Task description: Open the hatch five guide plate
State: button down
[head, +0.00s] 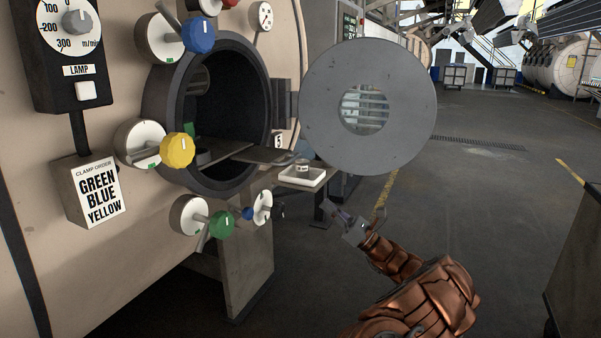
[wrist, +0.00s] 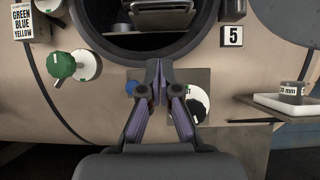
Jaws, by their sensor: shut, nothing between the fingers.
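Hatch five is a round dark opening (head: 228,105) in the beige machine, with its grey round door (head: 320,95) swung out to the right. A "5" label (wrist: 233,36) sits right of the opening in the wrist view. A flat grey plate (head: 262,155) lies across the lower opening and juts past the rim; I cannot tell for sure that it is the guide plate. Below the opening, a panel carries a white dial with a black knob (wrist: 197,106) and a small blue knob (wrist: 131,87). My gripper (head: 334,208) is shut and empty, apart from the machine in the head view; its fingers partly cover the panel in the wrist view.
Blue (head: 198,36), yellow (head: 177,150) and green (head: 221,224) clamp knobs surround the hatch. A sign (head: 98,195) reads "CLAMP ORDER GREEN BLUE YELLOW". A white tray (head: 302,178) with a small labelled container stands right of the hatch. Open floor lies to the right, with a dark cart (head: 578,260) at the edge.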

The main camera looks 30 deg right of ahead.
jog(key=s+d+r+x, duration=0.1)
jog(key=r+x, duration=0.1)
jog(key=x, duration=1)
jog(key=shift+r, duration=0.35)
jog(key=shift+w+a, duration=0.1)
jog(key=shift+w, duration=0.1)
